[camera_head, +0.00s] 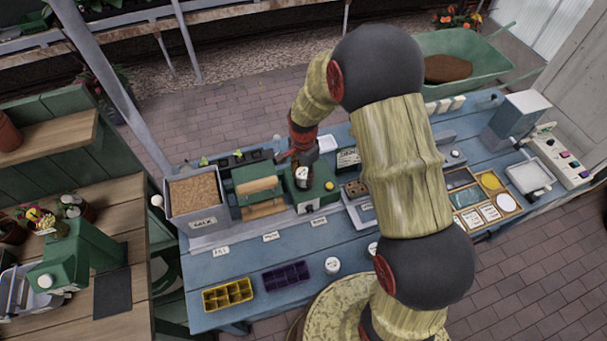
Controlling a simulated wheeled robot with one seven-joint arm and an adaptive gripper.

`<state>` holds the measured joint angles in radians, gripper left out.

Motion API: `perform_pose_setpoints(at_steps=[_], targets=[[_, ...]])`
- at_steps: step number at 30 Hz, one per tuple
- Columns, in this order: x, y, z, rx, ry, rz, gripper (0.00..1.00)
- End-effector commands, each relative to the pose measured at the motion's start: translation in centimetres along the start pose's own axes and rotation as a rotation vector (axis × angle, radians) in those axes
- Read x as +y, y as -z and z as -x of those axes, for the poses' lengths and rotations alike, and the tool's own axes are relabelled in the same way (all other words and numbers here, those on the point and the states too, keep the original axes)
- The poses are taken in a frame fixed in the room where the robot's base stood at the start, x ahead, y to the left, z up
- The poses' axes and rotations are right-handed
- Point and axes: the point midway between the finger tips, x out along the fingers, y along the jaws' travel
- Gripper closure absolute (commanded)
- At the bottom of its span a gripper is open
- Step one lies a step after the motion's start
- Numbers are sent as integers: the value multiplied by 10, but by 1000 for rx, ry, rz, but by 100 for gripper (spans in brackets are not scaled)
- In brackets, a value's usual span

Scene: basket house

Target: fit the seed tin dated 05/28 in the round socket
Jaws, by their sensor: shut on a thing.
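My gripper (303,158) points down over the middle of the blue bench and is shut on a small dark tin with a pale label (303,174). The date on the label is too small to read. I cannot tell whether the tin is inside a socket or just above it; the round socket is hidden by the tin and gripper. Another small white-lidded tin (333,265) stands at the bench's front edge, and one (373,248) is partly behind my arm.
Yellow (228,292) and purple (287,275) cell trays lie in front. My arm covers the bench's centre right. Bare bench shows at front left.

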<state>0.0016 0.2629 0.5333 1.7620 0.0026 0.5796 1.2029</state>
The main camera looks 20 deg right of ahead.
Motion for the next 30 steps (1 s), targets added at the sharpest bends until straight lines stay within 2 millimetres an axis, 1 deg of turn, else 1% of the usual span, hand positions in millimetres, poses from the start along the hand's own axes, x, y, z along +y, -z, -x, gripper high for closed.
perform_pose_setpoints(at_steps=[23,29,30], targets=[[0,0,-11,0,0,0,90],[0,0,-10,0,0,0,90],[0,0,-10,0,0,0,63]])
